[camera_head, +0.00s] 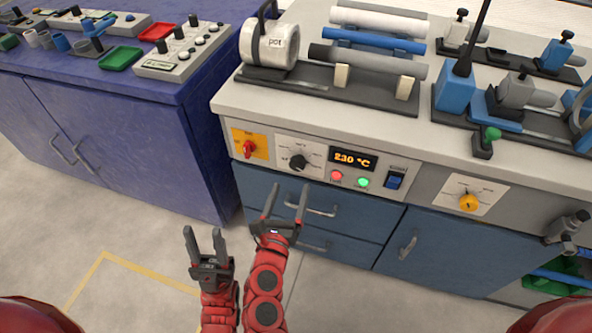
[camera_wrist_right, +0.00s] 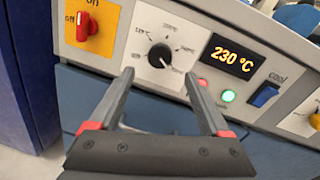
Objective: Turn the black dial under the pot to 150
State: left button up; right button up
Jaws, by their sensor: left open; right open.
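The black dial (camera_head: 298,162) sits on a pale scale plate on the front panel, below and a little right of the white pot (camera_head: 270,46). The dial also shows in the right wrist view (camera_wrist_right: 159,55), just beyond my fingertips. The display (camera_head: 353,160) beside it reads 230 °C, as it does in the right wrist view (camera_wrist_right: 231,57). My right gripper (camera_head: 286,196) is open and empty, below the dial and apart from it. My left gripper (camera_head: 204,236) is open and empty, lower and further left, above the floor.
A red switch on a yellow plate (camera_head: 249,148) is left of the dial. Red (camera_head: 336,176) and green (camera_head: 362,182) buttons, a blue switch (camera_head: 394,180) and a yellow dial (camera_head: 468,202) are to the right. Drawer handles (camera_head: 320,210) stick out below. A purple cabinet (camera_head: 120,140) stands left.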

aim_at(297, 168)
jog(key=x, duration=0.7)
jog(key=shift+w, duration=0.15)
grip_shut()
jog(key=shift+r+p, duration=0.1)
jog(key=shift+p, duration=0.2)
